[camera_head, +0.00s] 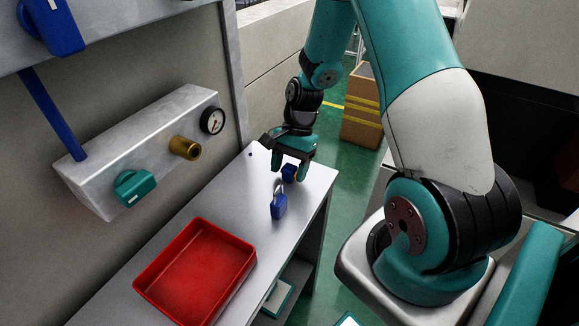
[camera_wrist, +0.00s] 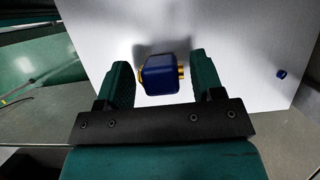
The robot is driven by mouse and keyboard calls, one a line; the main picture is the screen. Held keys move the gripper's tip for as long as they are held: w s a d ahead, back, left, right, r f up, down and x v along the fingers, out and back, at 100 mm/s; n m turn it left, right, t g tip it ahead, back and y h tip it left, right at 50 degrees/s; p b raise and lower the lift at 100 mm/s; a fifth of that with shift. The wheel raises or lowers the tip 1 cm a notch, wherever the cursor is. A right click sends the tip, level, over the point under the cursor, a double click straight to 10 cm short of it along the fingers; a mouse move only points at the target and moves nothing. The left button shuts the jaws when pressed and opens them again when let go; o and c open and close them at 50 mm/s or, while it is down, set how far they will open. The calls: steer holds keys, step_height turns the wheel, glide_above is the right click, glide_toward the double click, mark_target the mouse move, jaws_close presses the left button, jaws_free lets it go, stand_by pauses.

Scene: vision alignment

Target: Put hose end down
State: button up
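The hose end is a blue block with brass-coloured ends (camera_wrist: 160,75). In the wrist view it sits between my gripper's (camera_wrist: 161,72) two green fingers, with a narrow gap seeming to show on each side. My gripper is open around it. In the head view my gripper (camera_head: 291,165) points down at the far end of the metal table (camera_head: 170,234), and the blue hose end (camera_head: 289,173) shows low between the fingers, at or close to the tabletop. Whether it touches the table is hard to tell.
A blue padlock-like piece (camera_head: 279,206) stands on the table nearer the camera. A red tray (camera_head: 200,270) lies at the near end. A wall manifold (camera_head: 140,150) carries a teal knob, a brass fitting (camera_head: 185,147) and a gauge (camera_head: 212,120). A cardboard box (camera_head: 362,110) stands beyond the table.

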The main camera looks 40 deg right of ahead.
steer(key=v, duration=1.2)
steer(key=s+a+r+n+t, duration=0.1)
steer(key=s+a+r+n, duration=0.2)
steer(key=a+r+n, duration=0.35)
steer(key=s+a+r+n, duration=0.2)
steer(key=a+r+n, duration=0.15)
steer(key=a, duration=0.55)
steer(key=s+a+r+n, duration=0.2)
steer(key=s+a+n, duration=0.7)
steer(key=s+n, duration=0.2)
steer(key=shift+s+a+r+t+p, duration=0.25)
steer(key=shift+s+r+t+p, duration=0.1)
steer(key=shift+s, duration=0.6)
step_height(320, 180, up, 2)
steer(key=shift+p, duration=1)
